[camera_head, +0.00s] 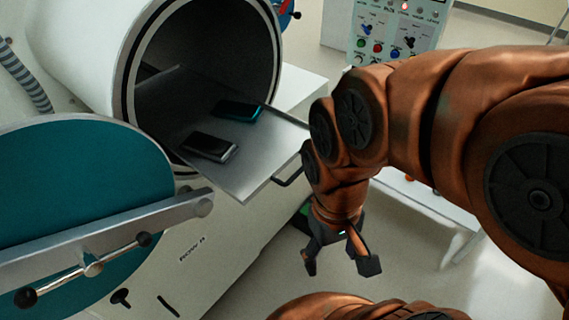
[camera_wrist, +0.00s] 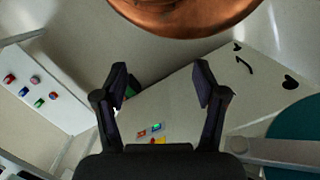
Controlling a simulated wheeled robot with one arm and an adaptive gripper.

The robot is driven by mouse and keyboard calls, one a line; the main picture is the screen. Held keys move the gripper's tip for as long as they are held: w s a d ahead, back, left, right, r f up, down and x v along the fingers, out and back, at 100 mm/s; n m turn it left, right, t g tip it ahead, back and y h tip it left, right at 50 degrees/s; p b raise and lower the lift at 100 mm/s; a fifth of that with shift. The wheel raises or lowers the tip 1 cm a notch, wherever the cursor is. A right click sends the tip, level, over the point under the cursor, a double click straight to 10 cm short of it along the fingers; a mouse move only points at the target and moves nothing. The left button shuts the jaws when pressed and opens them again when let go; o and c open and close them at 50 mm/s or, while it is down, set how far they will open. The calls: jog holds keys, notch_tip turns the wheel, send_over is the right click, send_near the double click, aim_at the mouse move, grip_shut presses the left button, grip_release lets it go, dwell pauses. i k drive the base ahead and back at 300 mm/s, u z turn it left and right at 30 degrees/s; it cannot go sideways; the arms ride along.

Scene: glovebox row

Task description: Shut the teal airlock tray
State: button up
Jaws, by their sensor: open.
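The airlock with the teal round door (camera_head: 80,190) stands open at the left in the head view. Its flat grey metal tray (camera_head: 256,160) is slid out of the round opening to the right. A dark wire handle (camera_head: 287,176) sits on the tray's outer edge, partly behind my arm. My gripper (camera_head: 340,260) is open and empty, lower than the tray and to the right of the handle, apart from both. In the wrist view my gripper (camera_wrist: 160,84) has spread fingers with nothing between them. Part of the teal door (camera_wrist: 298,125) shows at the right there.
A dark flat box (camera_head: 210,147) and a teal-edged dark box (camera_head: 236,110) lie on the tray. The door's grey bar with a crank handle (camera_head: 93,268) juts out at lower left. A control panel (camera_head: 388,35) with buttons stands behind. Open floor lies right of the cabinet.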

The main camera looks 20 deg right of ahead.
aim_at(178, 101)
jog(key=k, duration=1.25)
jog(key=u, duration=0.65)
jog(key=i, duration=0.7)
jog(key=u, duration=0.4)
